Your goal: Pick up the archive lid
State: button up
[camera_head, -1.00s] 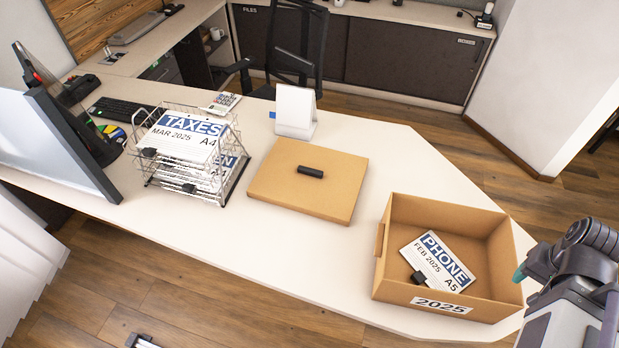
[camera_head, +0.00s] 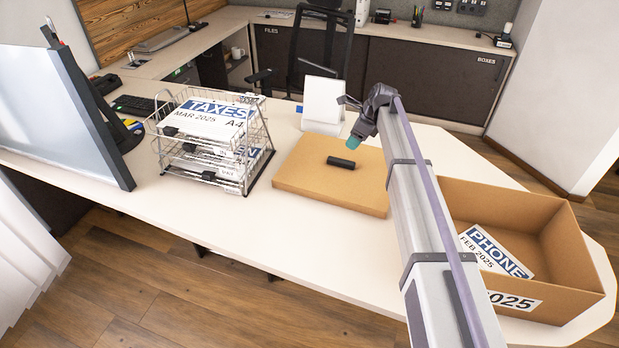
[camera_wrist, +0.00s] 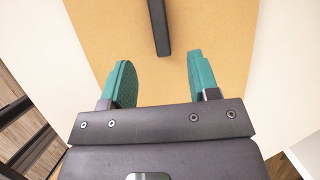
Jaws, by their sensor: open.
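The archive lid (camera_head: 310,186) is a flat cardboard-brown slab with a black bar handle (camera_head: 341,162) on top. It lies on the white desk between the wire paper rack and the open box. My gripper (camera_head: 354,143) is above the lid, close to the handle, in the head view. In the wrist view my gripper (camera_wrist: 160,82) has its two teal fingers apart with nothing between them. The lid (camera_wrist: 215,45) fills the middle of that view, and the handle (camera_wrist: 159,25) lies ahead of the fingertips, roughly in line with the gap.
The open cardboard box (camera_head: 560,245), labelled 2025, holds a PHONE paper bundle (camera_head: 492,252) at right. The wire rack (camera_head: 255,160) with a TAXES bundle (camera_head: 208,117) stands left of the lid. A white desk calendar (camera_head: 323,104) stands just behind it. The desk front (camera_head: 250,225) is clear.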

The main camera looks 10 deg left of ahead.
jog(key=b, duration=0.5)
send_over(342, 160)
jog(key=d, duration=0.2)
notch_tip(342, 160, down, 6)
jog(key=shift+s+d+r, duration=0.15)
jog(key=shift+r, duration=0.1)
jog(key=b+x, duration=0.5)
jog(key=shift+s, duration=0.15)
jog(key=shift+f, duration=0.1)
jog(key=shift+r, duration=0.25)
jog(key=shift+f, duration=0.2)
grip_shut()
